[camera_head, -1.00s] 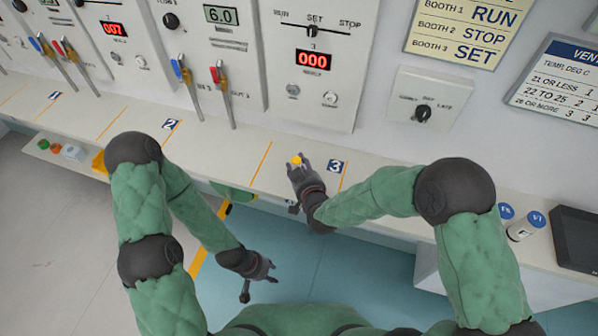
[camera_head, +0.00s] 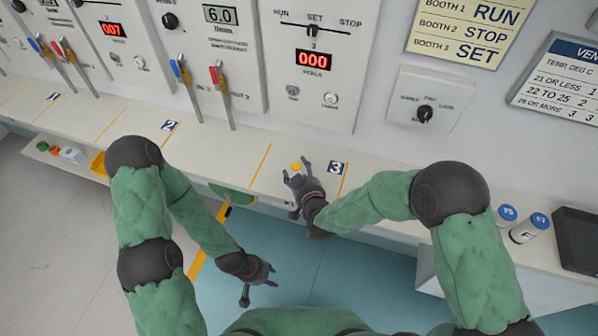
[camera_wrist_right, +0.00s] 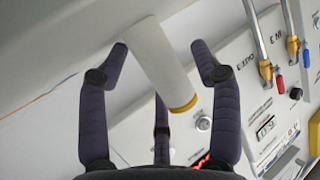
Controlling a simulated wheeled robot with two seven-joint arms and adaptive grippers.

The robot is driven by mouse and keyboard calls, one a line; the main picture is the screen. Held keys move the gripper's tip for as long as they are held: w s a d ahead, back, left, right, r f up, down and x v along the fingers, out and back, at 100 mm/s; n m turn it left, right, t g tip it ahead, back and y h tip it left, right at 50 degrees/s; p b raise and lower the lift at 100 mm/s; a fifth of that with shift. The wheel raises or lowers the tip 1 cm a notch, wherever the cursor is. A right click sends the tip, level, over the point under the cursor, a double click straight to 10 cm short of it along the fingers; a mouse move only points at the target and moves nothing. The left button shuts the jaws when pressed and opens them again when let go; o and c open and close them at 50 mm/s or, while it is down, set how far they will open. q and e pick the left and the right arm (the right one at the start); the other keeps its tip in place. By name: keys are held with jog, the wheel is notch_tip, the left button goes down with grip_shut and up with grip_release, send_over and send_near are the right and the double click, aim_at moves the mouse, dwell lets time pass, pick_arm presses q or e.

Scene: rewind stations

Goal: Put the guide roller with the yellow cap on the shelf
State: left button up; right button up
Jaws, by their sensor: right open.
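The guide roller with the yellow cap (camera_head: 296,166) stands on the shelf (camera_head: 262,182) in the section marked 3, seen almost from above in the head view. In the right wrist view the white roller (camera_wrist_right: 160,62) has its yellow-rimmed end toward the camera, and its other end is toward the shelf surface. My right gripper (camera_head: 297,174) is open, with its fingers spread around the roller and a gap beside it. Whether any finger touches it is hard to tell. My left gripper (camera_head: 270,276) hangs low over the floor, away from the shelf, with nothing visible in it.
Levers (camera_head: 222,95) stand at the panel's foot, left of the right gripper. Small coloured items (camera_head: 70,154) lie lower left.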

jog(key=shift+s+r, duration=0.15)
jog(key=shift+r, duration=0.05)
jog(key=p+v, duration=0.3)
jog(key=v, duration=0.8)
jog(key=shift+s, duration=0.35)
jog(key=shift+d, duration=0.15)
